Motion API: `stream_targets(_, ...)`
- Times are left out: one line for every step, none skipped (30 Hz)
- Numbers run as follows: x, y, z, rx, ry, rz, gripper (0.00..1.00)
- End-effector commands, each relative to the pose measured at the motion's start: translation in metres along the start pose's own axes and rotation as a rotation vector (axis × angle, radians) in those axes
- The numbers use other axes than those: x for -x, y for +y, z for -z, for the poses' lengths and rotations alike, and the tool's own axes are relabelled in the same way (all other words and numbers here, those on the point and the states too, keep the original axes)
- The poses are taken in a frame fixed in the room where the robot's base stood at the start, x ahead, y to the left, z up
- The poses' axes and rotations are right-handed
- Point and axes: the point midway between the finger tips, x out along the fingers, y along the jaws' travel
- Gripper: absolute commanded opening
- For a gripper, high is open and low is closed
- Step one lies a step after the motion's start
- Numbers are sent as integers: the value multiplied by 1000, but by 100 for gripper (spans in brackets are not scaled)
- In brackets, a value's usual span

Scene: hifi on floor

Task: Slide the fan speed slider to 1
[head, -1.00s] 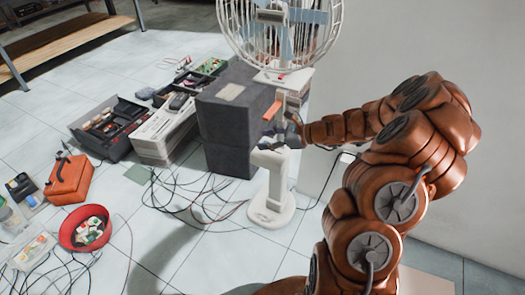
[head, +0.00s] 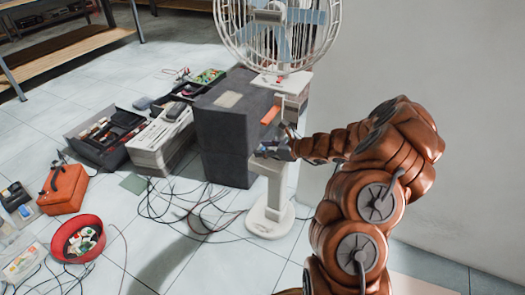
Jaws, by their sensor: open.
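A white standing fan (head: 277,35) with a round wire cage stands by the wall. Its white control housing (head: 283,82) is below the cage, and its round base (head: 270,222) rests on the floor. My gripper (head: 272,148) is open in front of the fan's stand, below the control housing and just above the wide lower column (head: 271,185). I cannot tell whether it touches the stand. The fan speed slider and its markings are too small or hidden to make out.
Dark grey boxes (head: 222,140) stand left of the fan. Cases of parts (head: 107,134), an orange toolbox (head: 63,188) and a red bowl (head: 78,226) lie further left. Cables (head: 180,205) cross the floor. A pale wall (head: 430,60) is on the right.

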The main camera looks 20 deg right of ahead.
Motion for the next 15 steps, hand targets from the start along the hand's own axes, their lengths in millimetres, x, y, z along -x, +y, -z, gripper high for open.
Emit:
stream_targets(-3, 0, 1, 1, 0, -1, 50)
stream_targets(-5, 0, 1, 1, 1, -1, 50)
stream_targets(-6, 0, 0, 1, 1, -1, 50)
stream_targets(-6, 0, 0, 1, 1, -1, 50)
stream_targets(-7, 0, 0, 1, 1, -1, 50)
stream_targets(-7, 0, 0, 1, 1, -1, 50)
stream_targets(-7, 0, 0, 1, 1, -1, 50)
stream_targets(-7, 0, 0, 1, 1, 0, 50)
stream_targets(-7, 0, 0, 1, 1, 0, 50)
stream_targets(-7, 0, 0, 1, 1, 0, 50)
stream_targets(-7, 0, 0, 1, 1, 0, 50)
stream_targets(-7, 0, 0, 1, 1, 0, 50)
stream_targets(-7, 0, 0, 1, 1, 0, 47)
stream_targets(-7, 0, 0, 1, 1, 0, 44)
stream_targets(-7, 0, 0, 1, 1, 0, 40)
